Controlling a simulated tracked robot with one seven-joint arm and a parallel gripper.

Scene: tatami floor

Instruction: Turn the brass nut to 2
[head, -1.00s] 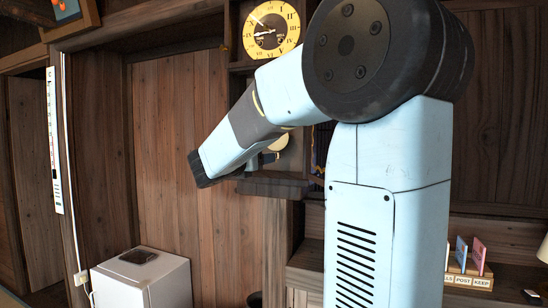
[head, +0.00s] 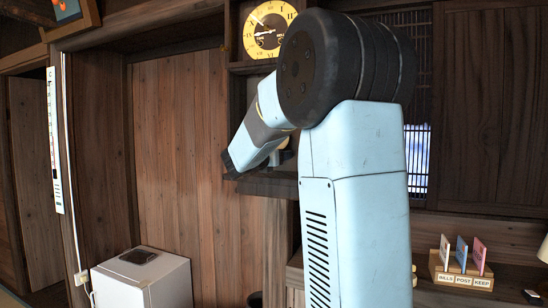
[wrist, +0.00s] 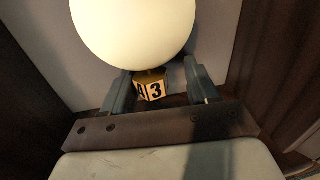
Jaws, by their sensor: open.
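The brass nut (wrist: 152,88) shows in the wrist view, just below a large pale round globe (wrist: 133,28). A face marked 3 points mostly toward the wrist camera, and part of another marked face shows to its left, its mark cut off. My gripper (wrist: 157,80) is open, with one finger on each side of the nut. I see gaps between the nut and both fingers. No face marked 2 is visible. In the head view my arm hides the nut, and my gripper cannot be made out clearly there.
A dark wooden shelf (head: 268,185) is beside my wrist, with a yellow-faced clock (head: 268,30) above. A white cabinet (head: 150,280) stands low at left. A letter holder (head: 462,274) marked BILLS, POST, KEEP sits at right. Dark wood flanks the fingers in the wrist view.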

